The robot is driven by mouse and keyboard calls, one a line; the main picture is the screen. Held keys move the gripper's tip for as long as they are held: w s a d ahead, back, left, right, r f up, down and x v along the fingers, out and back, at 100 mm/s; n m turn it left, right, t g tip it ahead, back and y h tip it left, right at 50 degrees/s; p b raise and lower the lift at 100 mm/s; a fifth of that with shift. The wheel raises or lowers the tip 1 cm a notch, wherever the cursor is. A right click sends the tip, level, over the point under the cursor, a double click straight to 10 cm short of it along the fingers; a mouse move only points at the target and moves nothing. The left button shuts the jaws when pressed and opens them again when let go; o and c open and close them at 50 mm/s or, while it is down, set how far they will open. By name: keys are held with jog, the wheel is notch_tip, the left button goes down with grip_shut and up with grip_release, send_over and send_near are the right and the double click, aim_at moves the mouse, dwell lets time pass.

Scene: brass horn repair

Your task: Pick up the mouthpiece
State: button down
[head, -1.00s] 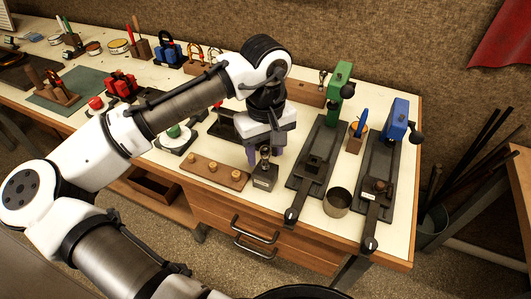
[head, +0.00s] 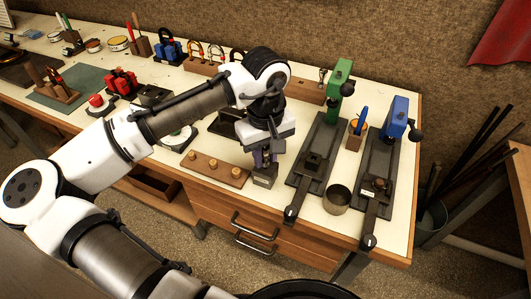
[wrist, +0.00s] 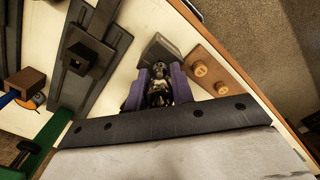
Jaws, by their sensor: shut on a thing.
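The mouthpiece is a small dark, shiny metal piece. In the wrist view the mouthpiece (wrist: 158,93) sits between the two purple fingers of my gripper (wrist: 158,78), which is shut on it. A dark grey block (wrist: 159,47) lies just beyond it. In the head view my gripper (head: 265,160) points down over the same grey block (head: 264,182) near the table's front edge. The fingers mostly hide the mouthpiece there. I cannot tell whether it still touches the block.
A wooden strip with round knobs (head: 216,169) lies just left of the block. To the right stand a green-topped fixture (head: 318,150), a metal cup (head: 337,200) and a blue-topped fixture (head: 378,170). A dark stand is close behind on the left.

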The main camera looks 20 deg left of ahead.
jog(key=shift+r, duration=0.1)
notch_tip(320, 180, up, 20)
jog(key=b, duration=0.1)
jog(key=shift+b, duration=0.35)
notch_tip(320, 180, up, 4)
jog(key=p, duration=0.4)
jog(key=shift+p, duration=0.35)
dwell(0.3)
jog(key=shift+f, duration=0.2)
